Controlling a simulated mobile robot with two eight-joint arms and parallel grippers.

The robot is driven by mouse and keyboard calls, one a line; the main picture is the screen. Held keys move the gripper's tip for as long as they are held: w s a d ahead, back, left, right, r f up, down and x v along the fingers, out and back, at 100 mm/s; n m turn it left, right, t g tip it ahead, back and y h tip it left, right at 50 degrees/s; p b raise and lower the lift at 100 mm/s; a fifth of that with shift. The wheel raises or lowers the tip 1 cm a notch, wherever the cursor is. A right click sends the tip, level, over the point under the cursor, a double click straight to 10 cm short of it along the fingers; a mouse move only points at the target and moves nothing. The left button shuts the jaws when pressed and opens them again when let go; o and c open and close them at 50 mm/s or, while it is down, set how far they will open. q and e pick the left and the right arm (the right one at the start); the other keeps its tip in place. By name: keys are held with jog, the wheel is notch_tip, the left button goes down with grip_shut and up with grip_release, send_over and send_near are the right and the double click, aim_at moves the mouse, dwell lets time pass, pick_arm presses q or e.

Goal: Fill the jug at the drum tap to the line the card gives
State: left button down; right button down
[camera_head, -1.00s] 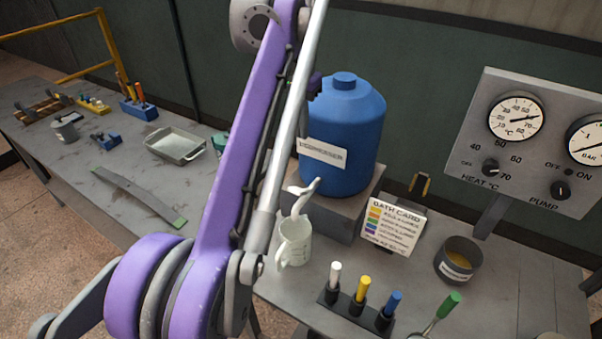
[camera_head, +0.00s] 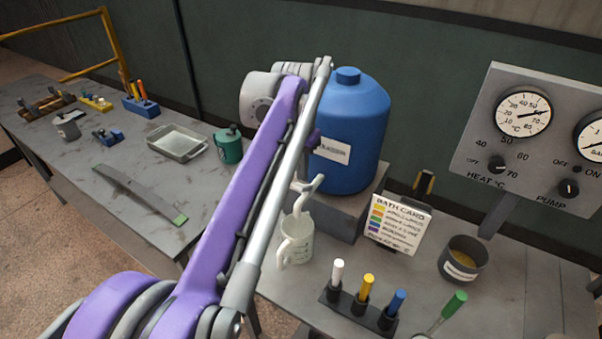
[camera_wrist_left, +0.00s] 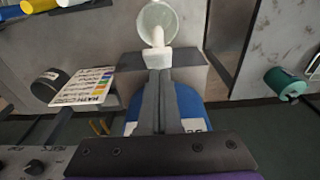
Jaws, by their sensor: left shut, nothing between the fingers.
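The blue drum (camera_head: 350,135) stands on a grey block (camera_head: 345,212) with its pale tap (camera_head: 303,195) at the front. The clear jug (camera_head: 296,243) stands upright beneath the spout; its fill level cannot be read. The jug also shows in the left wrist view (camera_wrist_left: 142,22), with the tap (camera_wrist_left: 157,57) over its mouth. The bath card (camera_head: 398,225), with coloured rows, stands right of the drum; its small text is unreadable. My left gripper (camera_wrist_left: 159,74) is shut and empty, its tips close to the tap; contact cannot be told. My arm hides it in the head view.
Several coloured-capped markers (camera_head: 362,292) stand in a black holder in front. A dark pot (camera_head: 462,260) and a gauge panel (camera_head: 530,135) are right. A metal tray (camera_head: 176,145), green canister (camera_head: 228,147) and flat bar (camera_head: 140,193) lie on the left bench, which has free room.

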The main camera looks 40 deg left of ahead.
pick_arm(q)
jog(key=shift+s+f, duration=0.15)
jog(key=shift+f, duration=0.1)
jog(key=shift+s, duration=0.1)
